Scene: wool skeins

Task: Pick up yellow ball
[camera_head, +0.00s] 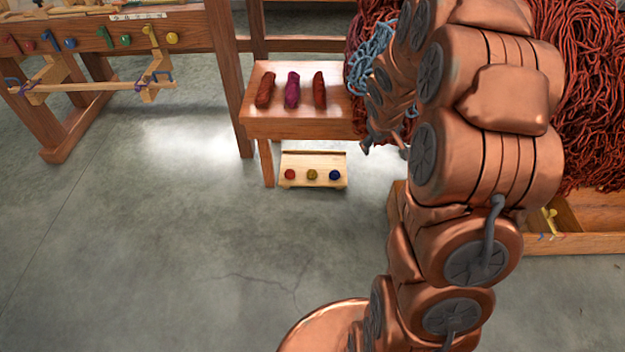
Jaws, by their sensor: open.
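A small yellow ball (312,174) sits in the middle of a low pale wooden stand (299,160) on the floor, between a red ball (290,174) and a dark blue ball (335,174). Another round yellow thing (173,38) shows on the front of the wooden frame at the upper left. My gripper (384,149) is to the right of the stand, in front of the small table's right end, and apart from the yellow balls. Its grey fingers are spread and look empty. My copper arm partly hides it.
A small wooden table (268,125) with several dark red and purple skeins stands just behind the stand. Large heaps of red wool (578,90) and some light blue yarn (370,55) are at the right. The floor in front is clear.

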